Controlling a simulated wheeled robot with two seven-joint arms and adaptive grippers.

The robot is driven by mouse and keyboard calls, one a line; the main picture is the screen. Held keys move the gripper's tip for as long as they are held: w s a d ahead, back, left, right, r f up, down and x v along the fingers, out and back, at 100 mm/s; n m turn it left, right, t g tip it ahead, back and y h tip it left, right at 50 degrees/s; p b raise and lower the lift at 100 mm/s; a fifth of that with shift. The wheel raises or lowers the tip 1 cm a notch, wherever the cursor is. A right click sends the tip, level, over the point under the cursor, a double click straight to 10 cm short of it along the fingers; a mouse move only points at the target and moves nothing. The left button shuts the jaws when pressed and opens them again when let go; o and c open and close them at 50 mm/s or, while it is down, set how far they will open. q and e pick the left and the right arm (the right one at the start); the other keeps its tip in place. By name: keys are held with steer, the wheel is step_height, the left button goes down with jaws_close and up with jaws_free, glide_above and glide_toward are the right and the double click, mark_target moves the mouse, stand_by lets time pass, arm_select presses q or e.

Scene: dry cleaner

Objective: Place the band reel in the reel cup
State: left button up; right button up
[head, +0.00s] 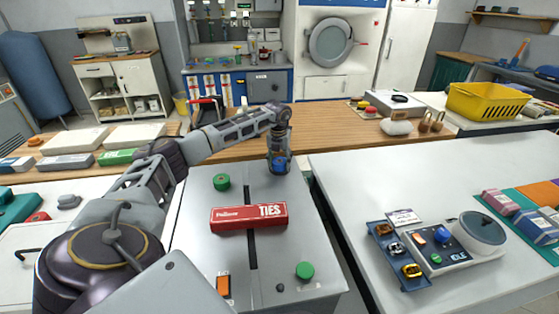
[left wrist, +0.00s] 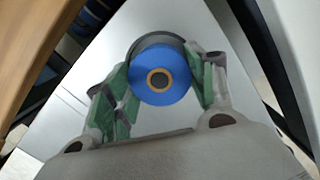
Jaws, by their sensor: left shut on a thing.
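The band reel is a blue ring with an orange-brown core, and it shows in the left wrist view (left wrist: 160,76). My left gripper (left wrist: 162,88) has its green-padded fingers closed on either side of the reel. In the head view my left gripper (head: 279,158) points down at the far end of the grey cabinet top, with the blue of the reel low between its fingers. A dark curved rim (left wrist: 152,42), possibly the reel cup, shows around the upper edge of the reel in the left wrist view. I cannot tell whether the reel is inside it or above it. My right gripper is not in view.
A red TIES box (head: 248,217) lies across the grey cabinet top (head: 195,245). Green knobs (head: 221,182) stand behind and in front of it. A white table (head: 370,180) is to the right, with a blue tray (head: 396,252) and an IDLE device (head: 452,258).

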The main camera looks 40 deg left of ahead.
mark_target(279, 163)
arm_select(q)
steer(key=o, duration=0.7)
steer(key=shift+o, duration=1.6)
steer(key=shift+r, duration=0.4)
step_height(279, 163, up, 12)
steer(key=s+p, duration=0.1)
steer(key=shift+s+d+r, duration=0.15)
steer(key=shift+d, duration=0.2)
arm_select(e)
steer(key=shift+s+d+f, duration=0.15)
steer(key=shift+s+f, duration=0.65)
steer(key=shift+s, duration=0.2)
